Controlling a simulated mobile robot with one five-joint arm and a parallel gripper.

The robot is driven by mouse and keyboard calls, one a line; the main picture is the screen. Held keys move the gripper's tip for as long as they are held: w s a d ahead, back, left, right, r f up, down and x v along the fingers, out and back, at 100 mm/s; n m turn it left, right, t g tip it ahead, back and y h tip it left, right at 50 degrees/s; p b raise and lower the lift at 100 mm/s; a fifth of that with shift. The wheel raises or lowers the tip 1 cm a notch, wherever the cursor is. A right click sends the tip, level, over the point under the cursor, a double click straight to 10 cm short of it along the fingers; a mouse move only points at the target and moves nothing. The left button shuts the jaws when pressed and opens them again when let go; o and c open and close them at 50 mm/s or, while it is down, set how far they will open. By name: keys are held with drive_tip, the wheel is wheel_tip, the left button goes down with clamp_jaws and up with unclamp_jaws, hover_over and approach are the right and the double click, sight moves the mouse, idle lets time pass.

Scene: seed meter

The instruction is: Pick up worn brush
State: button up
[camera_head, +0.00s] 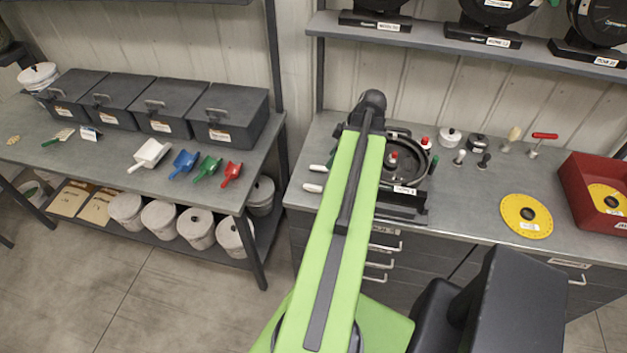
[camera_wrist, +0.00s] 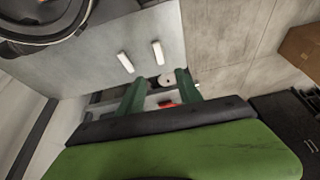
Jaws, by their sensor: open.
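I cannot tell for certain which item is the worn brush. A small brush-like item with a green handle and pale head (camera_head: 65,133) lies on the left bench, before the dark bins. Two white handle-like pieces (camera_head: 313,187) lie at the left of the right bench; in the wrist view they show as two short white bars (camera_wrist: 125,62) on the grey top. My gripper (camera_wrist: 160,76) is open in the wrist view, with its green fingers apart and below the bars. A pale round part and a red part show between the fingers.
Scoops (camera_head: 185,162) in white, blue, green and red lie on the left bench (camera_head: 110,180). A black round fixture (camera_head: 402,158) stands beside my arm on the right bench. Small knobs, a yellow disc (camera_head: 526,215) and a red bin (camera_head: 583,180) are further right.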

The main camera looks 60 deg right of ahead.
drive_tip(key=b, duration=1.1)
approach(313, 186)
drive_tip(key=x, duration=0.3)
drive_tip(key=shift+s, duration=0.3)
drive_tip(key=shift+w+a+f+b, duration=0.1)
drive_tip(key=shift+w+f+b, duration=0.1)
drive_tip(key=shift+f+b, duration=0.15)
drive_tip(key=shift+w+r, duration=0.1)
drive_tip(key=b+x, duration=0.5)
clamp_jaws()
